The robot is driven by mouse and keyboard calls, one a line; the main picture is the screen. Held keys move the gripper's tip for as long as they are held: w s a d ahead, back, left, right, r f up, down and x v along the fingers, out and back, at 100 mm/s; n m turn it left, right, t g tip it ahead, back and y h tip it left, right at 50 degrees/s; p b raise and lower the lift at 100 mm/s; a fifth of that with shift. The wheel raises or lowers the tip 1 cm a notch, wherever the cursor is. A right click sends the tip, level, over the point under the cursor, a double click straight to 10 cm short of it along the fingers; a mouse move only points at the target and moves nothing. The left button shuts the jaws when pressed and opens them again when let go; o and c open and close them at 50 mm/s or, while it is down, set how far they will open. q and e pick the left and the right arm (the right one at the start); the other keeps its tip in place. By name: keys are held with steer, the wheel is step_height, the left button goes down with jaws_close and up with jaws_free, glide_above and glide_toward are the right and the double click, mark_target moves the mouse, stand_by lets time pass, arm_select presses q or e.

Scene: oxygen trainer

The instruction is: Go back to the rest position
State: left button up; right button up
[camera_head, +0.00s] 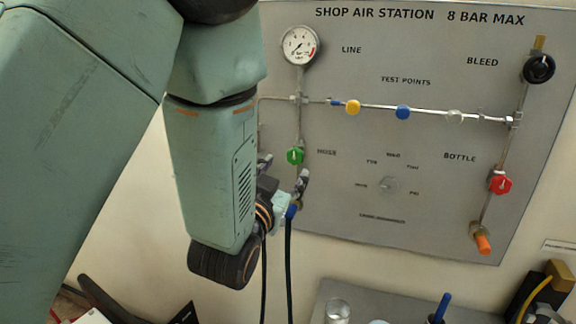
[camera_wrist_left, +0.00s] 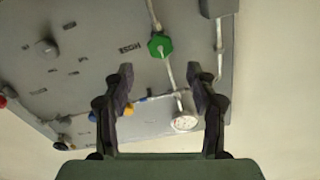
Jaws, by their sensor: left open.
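My left arm comes in from the left in the head view. Its gripper (camera_head: 284,171) is close to the panel, beside the green HOSE knob (camera_head: 295,156). In the left wrist view the gripper (camera_wrist_left: 158,72) has its two fingers apart with nothing between them. The green knob (camera_wrist_left: 160,46) shows beyond the fingertips, apart from them. A blue fitting (camera_head: 292,211) with a dark hose (camera_head: 288,265) hangs just below the gripper in the head view; its upper end is partly hidden. My right gripper is in neither view.
The grey panel (camera_head: 400,45) carries a gauge (camera_head: 300,46), a black BLEED knob (camera_head: 539,68), a red BOTTLE knob (camera_head: 501,183) and coloured test points along a pipe. A grey shelf (camera_head: 360,292) with small items stands below. Bare wall lies left of the panel.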

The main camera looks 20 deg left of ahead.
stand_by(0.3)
arm_select(q)
steer(key=shift+s, duration=0.1)
steer(key=s+f+n+g+b, duration=0.1)
steer(key=s+f+g+b, duration=0.35)
steer(key=f, duration=1.05)
steer(key=s+f+n+g+b, duration=0.15)
steer(key=s+f+g, duration=0.5)
steer(key=f, duration=0.95)
steer(key=s+f+g+h+b, duration=0.1)
steer(key=s+f+g+b, duration=0.6)
steer(key=s+f, duration=1.5)
steer(key=shift+s+a+b, duration=0.4)
steer(key=shift+s+b, duration=0.5)
steer(key=shift+s, duration=0.1)
